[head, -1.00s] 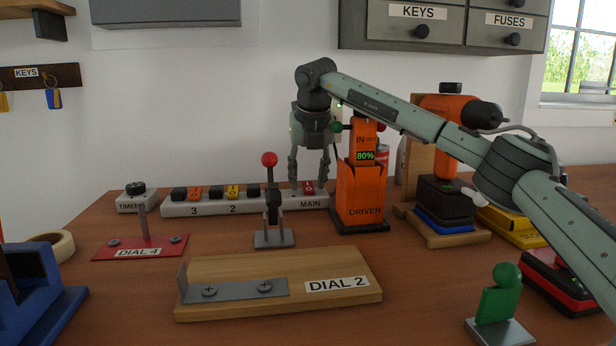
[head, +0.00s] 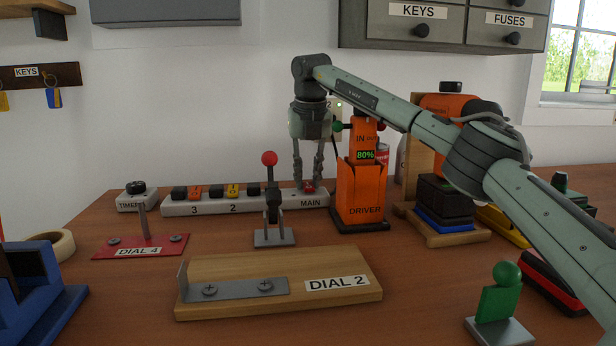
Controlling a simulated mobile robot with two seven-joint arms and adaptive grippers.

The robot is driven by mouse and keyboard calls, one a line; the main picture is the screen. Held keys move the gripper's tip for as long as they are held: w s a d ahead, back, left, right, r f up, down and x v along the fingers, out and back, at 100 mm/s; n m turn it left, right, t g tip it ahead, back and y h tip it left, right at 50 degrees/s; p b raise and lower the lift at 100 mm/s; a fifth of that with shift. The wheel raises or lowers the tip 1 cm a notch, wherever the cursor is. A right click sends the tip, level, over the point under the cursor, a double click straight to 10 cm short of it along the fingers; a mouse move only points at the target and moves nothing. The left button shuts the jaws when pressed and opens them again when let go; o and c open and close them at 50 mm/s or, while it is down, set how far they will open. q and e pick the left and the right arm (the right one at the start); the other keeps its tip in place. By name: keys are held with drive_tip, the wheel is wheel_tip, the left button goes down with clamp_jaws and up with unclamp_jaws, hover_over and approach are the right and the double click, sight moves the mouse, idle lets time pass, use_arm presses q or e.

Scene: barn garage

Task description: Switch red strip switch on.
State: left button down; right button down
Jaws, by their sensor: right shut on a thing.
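The white power strip (head: 262,204) lies along the back of the wooden bench, with a row of switches and the labels "3", "2" and "MAIN". The red switch (head: 309,188) is at its right end, above "MAIN". My right gripper (head: 308,186) points straight down over that end, its two fingers on either side of the red switch and shut on it. The fingers partly hide the switch, and I cannot tell its rocker position. My left gripper is not in view.
An orange driver holder (head: 361,195) stands close to the right of the strip. A red-knobbed lever clamp (head: 272,205) stands in front of it. A timer box (head: 137,196) is at the left. The "DIAL 2" board (head: 230,268) lies in front.

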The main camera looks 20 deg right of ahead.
drive_tip(key=shift+w+r+g, duration=0.1)
drive_tip(key=shift+w+g, duration=0.25)
drive_tip(key=shift+g, duration=0.55)
drive_tip(key=shift+d+y, duration=0.1)
drive_tip(key=shift+y, duration=0.2)
drive_tip(key=c, duration=1.4)
unclamp_jaws()
drive_tip(key=shift+g, duration=0.3)
drive_tip(key=shift+o, duration=0.2)
drive_tip(key=shift+s, duration=0.1)
drive_tip(key=shift+d+f+t, duration=0.1)
drive_tip(key=shift+f+t, duration=0.1)
drive_tip(key=shift+t, duration=0.3)
